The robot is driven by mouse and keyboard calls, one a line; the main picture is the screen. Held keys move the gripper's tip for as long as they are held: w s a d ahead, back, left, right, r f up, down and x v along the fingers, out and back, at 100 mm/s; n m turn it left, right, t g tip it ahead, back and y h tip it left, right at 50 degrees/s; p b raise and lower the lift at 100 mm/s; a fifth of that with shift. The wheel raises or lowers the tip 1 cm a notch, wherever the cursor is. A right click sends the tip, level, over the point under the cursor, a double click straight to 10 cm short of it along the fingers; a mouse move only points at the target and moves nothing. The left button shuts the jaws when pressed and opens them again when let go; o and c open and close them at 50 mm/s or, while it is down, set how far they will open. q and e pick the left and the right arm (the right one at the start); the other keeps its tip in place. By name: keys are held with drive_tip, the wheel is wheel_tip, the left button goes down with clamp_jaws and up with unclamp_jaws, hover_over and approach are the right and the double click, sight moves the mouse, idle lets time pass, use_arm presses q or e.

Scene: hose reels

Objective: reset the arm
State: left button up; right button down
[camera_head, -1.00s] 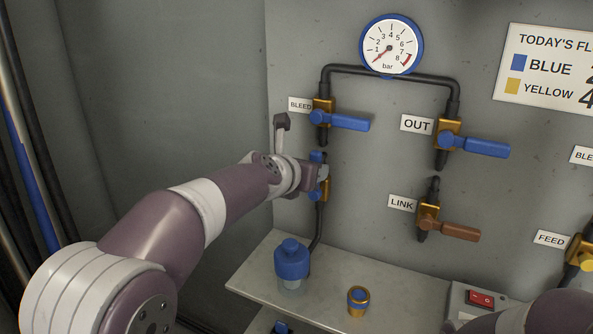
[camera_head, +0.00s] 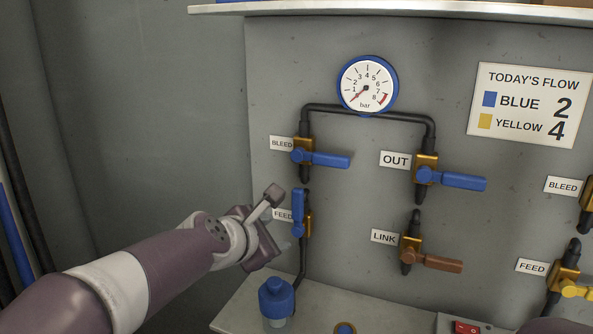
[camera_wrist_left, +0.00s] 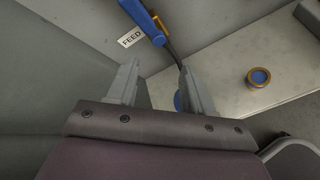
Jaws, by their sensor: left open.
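My left gripper (camera_head: 279,222) is beside the blue FEED valve, with its fingers apart and nothing between them. The valve's blue handle (camera_head: 298,207) stands upright in line with its pipe, just right of the gripper; whether they touch is hard to tell. In the left wrist view, the two grey fingers (camera_wrist_left: 158,80) are spread, and the blue handle (camera_wrist_left: 145,22) lies beyond them near the FEED label (camera_wrist_left: 131,37). My right gripper is not in view; only a bit of arm shows at the bottom right.
The blue BLEED handle (camera_head: 326,159) and OUT handle (camera_head: 460,181) point right, as does the brown LINK handle (camera_head: 440,263). The gauge (camera_head: 367,85) reads low.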

use_arm(q)
drive_tip(key=s+a+f+m+g+y, duration=0.2)
drive_tip(key=s+a+f+m+g, duration=0.3)
drive_tip(key=s+f+m, duration=0.65)
drive_tip(key=s+a+f+m+g+y, duration=0.2)
drive_tip(key=s+a+f+m+g, duration=0.35)
drive_tip(key=s+f+m, duration=0.6)
wheel_tip(320, 180, up, 22)
drive_tip(key=w+p, duration=0.1)
drive_tip(key=p, duration=2.2)
drive_tip(key=shift+w+a+m+p, duration=0.25)
drive_tip(key=shift+w+m+p, duration=0.05)
drive_tip(key=shift+p, duration=0.05)
drive_tip(key=shift+t, duration=0.25)
